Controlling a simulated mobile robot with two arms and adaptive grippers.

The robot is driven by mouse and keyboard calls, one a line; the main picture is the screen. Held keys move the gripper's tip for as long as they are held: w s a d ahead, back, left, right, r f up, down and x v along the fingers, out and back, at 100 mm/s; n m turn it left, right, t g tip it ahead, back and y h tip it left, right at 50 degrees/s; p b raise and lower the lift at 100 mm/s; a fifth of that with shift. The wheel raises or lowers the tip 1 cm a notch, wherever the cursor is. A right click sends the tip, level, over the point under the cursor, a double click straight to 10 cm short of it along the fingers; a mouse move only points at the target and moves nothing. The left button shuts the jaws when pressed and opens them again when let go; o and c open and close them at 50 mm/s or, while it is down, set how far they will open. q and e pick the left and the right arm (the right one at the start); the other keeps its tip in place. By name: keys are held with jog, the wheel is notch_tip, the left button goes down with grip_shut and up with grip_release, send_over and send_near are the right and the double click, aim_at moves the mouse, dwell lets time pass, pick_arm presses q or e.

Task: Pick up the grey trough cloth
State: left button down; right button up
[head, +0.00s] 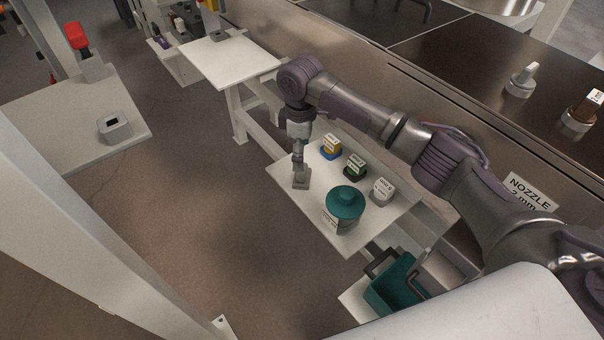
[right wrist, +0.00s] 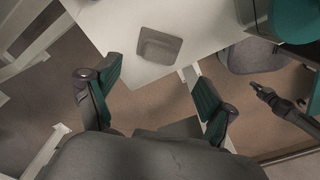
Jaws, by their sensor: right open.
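A small grey folded cloth (right wrist: 158,46) lies flat on a white shelf (right wrist: 120,20) in the right wrist view. In the head view a grey piece (head: 301,181) shows at the near left end of the low white shelf, right below my gripper. My right gripper (right wrist: 155,70) is open and empty, its two green-padded fingers wide apart. The cloth appears beyond the fingertips, between them and apart from both. In the head view my right gripper (head: 299,163) points down over the cloth, and its fingers are too small to make out. My left gripper is not in view.
A teal bin (head: 392,285) is at the front. A steel tank wall runs behind; open floor lies left.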

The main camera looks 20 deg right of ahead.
jog(key=f, duration=0.7)
jog(key=shift+d+f, duration=0.15)
jog(key=shift+d, duration=0.05)
jog(key=c, duration=1.4)
jog(key=shift+o, duration=0.2)
notch_tip(320, 180, up, 10)
jog(key=shift+r, duration=0.1)
